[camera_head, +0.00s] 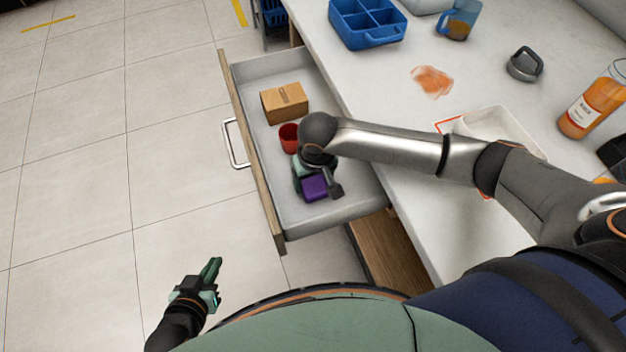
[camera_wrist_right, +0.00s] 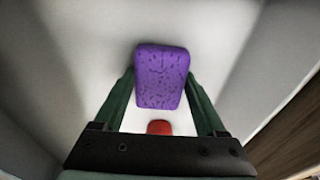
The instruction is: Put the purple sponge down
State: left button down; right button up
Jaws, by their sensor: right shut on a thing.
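The purple sponge (camera_wrist_right: 162,78) is between the two green fingers of my right gripper (camera_wrist_right: 162,95) in the right wrist view, with a finger against each side. In the head view the sponge (camera_head: 315,188) shows beside my right gripper (camera_head: 308,172), inside the open drawer (camera_head: 343,217) near its front end. I cannot tell whether the sponge touches the drawer floor. My left gripper (camera_head: 213,272) is over the floor at the lower left, away from the drawer. Its fingers look close together, but their gap is not clear.
A red cup (camera_head: 289,138) and a cardboard box (camera_head: 284,102) are in the drawer. The counter holds a blue divided box (camera_head: 367,24), an orange stain (camera_head: 432,81), a white tray (camera_head: 500,130), a grey lid (camera_head: 524,64), a jug (camera_head: 458,20) and a juice bottle (camera_head: 593,100).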

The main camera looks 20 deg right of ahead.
aim_at(313, 182)
pick_arm(q)
jog(key=shift+w+r, duration=0.1)
jog(key=shift+r, duration=0.1)
pick_arm(e)
jog(key=shift+f, duration=0.2)
